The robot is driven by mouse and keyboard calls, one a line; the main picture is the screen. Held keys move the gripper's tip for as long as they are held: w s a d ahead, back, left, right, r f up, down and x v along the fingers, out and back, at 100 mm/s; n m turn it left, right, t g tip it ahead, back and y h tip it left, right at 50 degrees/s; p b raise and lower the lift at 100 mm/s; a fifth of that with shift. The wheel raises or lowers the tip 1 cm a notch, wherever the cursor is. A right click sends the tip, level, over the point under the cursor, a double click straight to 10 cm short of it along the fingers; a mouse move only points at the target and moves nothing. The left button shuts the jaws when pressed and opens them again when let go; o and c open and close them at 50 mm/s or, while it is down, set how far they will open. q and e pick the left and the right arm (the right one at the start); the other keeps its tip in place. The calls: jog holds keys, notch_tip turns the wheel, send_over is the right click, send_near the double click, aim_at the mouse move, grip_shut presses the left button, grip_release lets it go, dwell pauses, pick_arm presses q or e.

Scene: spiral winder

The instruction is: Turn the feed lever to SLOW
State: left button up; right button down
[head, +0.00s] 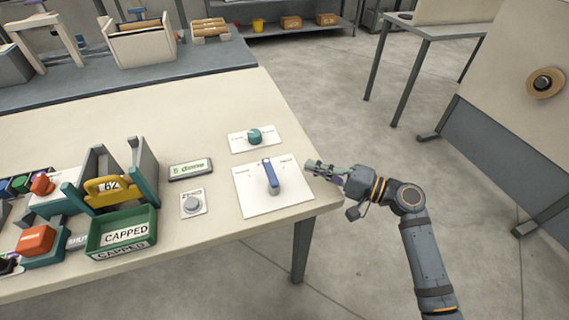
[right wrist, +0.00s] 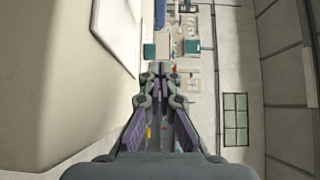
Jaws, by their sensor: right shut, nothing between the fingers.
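A blue lever (head: 270,176) stands on a white plate (head: 290,203) near the right end of the bench; the small labels on the plate are too small to read. Above it, a teal knob (head: 254,135) sits on a smaller white plate (head: 236,143). I cannot tell from the lettering which of them is the feed lever. My right gripper (head: 309,165) is just right of the blue lever's plate, apart from the lever. In the right wrist view its fingers (right wrist: 160,72) are together and empty. My left gripper is not in view.
The cream bench (head: 228,104) ends close to my right gripper. A small display (head: 190,169) and a grey button (head: 192,204) stand left of the plate. A green CAPPED tray (head: 148,217) and a yellow 62 piece (head: 107,191) are farther left. Open floor lies to the right.

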aim_at(270, 172)
jog(key=x, duration=0.4)
jog(key=shift+r, duration=0.2)
jog(key=a, duration=0.1)
jog(key=s+a+p, duration=0.1)
jog(key=a, duration=0.1)
jog(key=shift+a+f, duration=0.1)
jog(key=shift+a, duration=0.1)
jog(key=shift+a+f, duration=0.1)
jog(key=shift+a, duration=0.25)
